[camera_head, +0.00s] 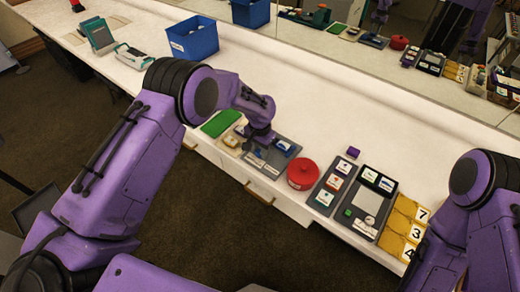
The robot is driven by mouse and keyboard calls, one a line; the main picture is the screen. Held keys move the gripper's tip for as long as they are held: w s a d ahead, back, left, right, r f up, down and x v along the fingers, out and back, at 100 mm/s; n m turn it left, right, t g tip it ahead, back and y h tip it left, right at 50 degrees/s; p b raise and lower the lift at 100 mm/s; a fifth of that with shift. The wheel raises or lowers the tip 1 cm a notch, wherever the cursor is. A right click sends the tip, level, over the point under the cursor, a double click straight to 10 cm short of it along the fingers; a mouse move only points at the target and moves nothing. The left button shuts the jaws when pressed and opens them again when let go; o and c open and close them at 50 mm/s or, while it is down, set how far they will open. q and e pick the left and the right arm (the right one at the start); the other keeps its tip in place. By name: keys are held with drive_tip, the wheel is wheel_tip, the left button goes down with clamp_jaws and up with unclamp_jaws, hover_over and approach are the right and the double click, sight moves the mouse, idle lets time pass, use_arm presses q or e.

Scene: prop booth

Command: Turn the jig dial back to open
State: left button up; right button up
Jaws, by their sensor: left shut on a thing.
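A dark grey jig plate (274,171) with white labels lies on the white counter in the head view. A blue part (284,146) sits at its upper right. My left gripper (257,137) reaches down over the jig's upper left part, shut on what looks like the jig dial. The dial is hidden under the gripper, so its setting cannot be read. My right arm comes in at the right edge, and its gripper is out of view.
Left of the jig are a green pad (220,122) and a beige item (232,141). To its right are a red round pot (302,174), a card panel (332,184), a grey device (367,203) and yellow numbered cards (404,222). A blue bin (192,39) stands farther back.

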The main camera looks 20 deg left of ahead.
use_arm(q)
drive_tip(key=m+b, duration=0.1)
drive_tip(key=m, duration=0.3)
drive_tip(key=shift+f+m, duration=0.1)
drive_tip(key=shift+m, duration=0.3)
drive_tip(key=m, duration=0.4)
drive_tip(key=shift+d+b, duration=0.1)
drive_tip(key=shift+b, duration=0.3)
drive_tip(key=m, duration=0.5)
drive_tip(key=shift+m+b, duration=0.4)
drive_tip(key=shift+s+f+m+b, duration=0.1)
drive_tip(key=shift+m+b, duration=0.2)
drive_tip(key=shift+m, duration=2)
drive_tip(key=o, duration=1)
drive_tip(key=shift+o, duration=0.2)
